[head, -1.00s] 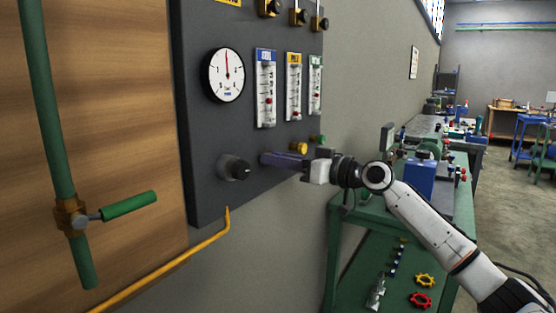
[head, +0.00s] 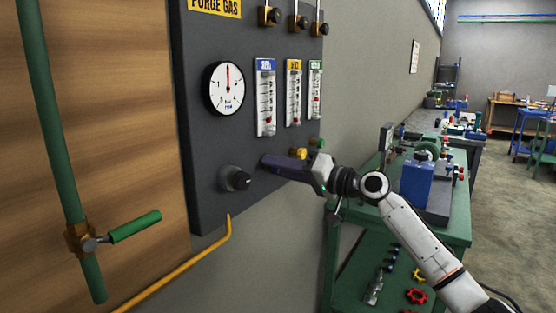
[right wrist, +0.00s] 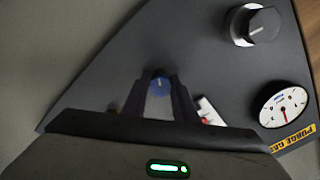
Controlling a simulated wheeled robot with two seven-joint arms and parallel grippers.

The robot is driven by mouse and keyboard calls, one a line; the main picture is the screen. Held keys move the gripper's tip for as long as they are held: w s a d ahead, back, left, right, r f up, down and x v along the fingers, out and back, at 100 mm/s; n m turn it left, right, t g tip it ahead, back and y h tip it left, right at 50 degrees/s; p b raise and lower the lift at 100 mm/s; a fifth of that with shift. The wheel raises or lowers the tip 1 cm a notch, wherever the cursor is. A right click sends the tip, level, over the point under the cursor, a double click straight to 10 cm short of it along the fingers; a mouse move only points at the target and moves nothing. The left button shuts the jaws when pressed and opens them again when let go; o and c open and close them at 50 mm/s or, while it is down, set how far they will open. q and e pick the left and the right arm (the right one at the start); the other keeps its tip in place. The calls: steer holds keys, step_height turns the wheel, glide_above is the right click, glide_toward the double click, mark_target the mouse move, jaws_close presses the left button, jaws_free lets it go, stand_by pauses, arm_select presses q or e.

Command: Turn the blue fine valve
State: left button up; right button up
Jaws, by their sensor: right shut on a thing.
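The blue fine valve knob (right wrist: 160,84) shows in the right wrist view between the two dark fingers of my right gripper (right wrist: 158,88). In the head view the knob is hidden behind that gripper (head: 267,161), whose fingers reach the dark panel below the blue-labelled flow tube (head: 265,98). My right gripper is shut on the knob. My left gripper is not in view.
The dark panel (head: 205,135) carries a round gauge (head: 223,88), a black knob (head: 235,178) left of my gripper, and a yellow knob (head: 298,153) and green knob (head: 317,143) close on its right. A green bench (head: 455,230) stands at right.

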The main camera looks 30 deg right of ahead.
steer(key=shift+r+m+p, duration=0.15)
steer(key=shift+m+p, duration=0.3)
steer(key=shift+m, duration=0.35)
steer(key=shift+m+p, duration=0.6)
steer(key=shift+m, duration=0.5)
steer(key=o, duration=1)
steer(key=shift+o, duration=0.2)
steer(key=b+v, duration=0.2)
steer(key=v, duration=0.8)
steer(key=shift+s, duration=0.15)
steer(key=shift+d+f, duration=0.1)
steer(key=shift+f, duration=0.15)
